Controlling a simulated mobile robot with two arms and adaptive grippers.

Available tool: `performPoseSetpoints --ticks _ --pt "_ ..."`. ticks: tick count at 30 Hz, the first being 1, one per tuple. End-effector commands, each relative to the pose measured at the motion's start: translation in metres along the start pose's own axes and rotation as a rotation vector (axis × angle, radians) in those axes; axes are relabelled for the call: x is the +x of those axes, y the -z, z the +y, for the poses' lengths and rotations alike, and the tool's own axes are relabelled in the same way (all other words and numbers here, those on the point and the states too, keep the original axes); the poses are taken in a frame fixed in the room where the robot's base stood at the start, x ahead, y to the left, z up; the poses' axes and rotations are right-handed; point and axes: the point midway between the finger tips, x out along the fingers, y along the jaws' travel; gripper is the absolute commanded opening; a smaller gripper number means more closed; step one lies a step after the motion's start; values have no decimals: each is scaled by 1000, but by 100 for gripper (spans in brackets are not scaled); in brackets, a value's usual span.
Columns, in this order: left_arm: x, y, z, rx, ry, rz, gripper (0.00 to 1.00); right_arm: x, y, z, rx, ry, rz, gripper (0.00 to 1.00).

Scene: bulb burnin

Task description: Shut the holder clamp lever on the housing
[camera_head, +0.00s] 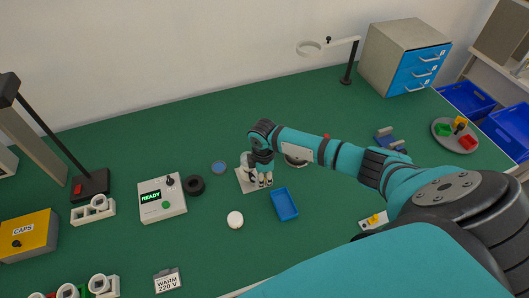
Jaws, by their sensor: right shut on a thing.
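My right gripper (262,179) comes in from the right and points down at the middle of the green table. It is over a small white holder (243,181), whose plate shows at the gripper's left. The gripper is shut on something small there. The fingers cover it, so I cannot tell whether it is the clamp lever or the housing. The lever's position cannot be made out. My left gripper is not in view.
A blue tray (284,204) lies just right of the gripper, and a white round thing (235,219) in front. A black ring (194,186) and a box reading READY (161,200) stand to the left. A lamp (347,74) and drawer cabinet (390,55) are at the back right.

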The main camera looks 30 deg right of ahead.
Motion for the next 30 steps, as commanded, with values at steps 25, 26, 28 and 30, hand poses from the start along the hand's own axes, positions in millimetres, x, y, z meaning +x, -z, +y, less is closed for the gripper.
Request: performPoseSetpoints --ticks 25,26,28,30 --pt "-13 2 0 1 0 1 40 -1 4 -3 124 -2 1 21" --pt "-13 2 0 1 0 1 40 -1 4 -3 124 -2 1 25" --pt "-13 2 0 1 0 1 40 -1 4 -3 124 -1 1 29" --pt "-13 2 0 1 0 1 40 -1 4 -3 124 -1 1 29"
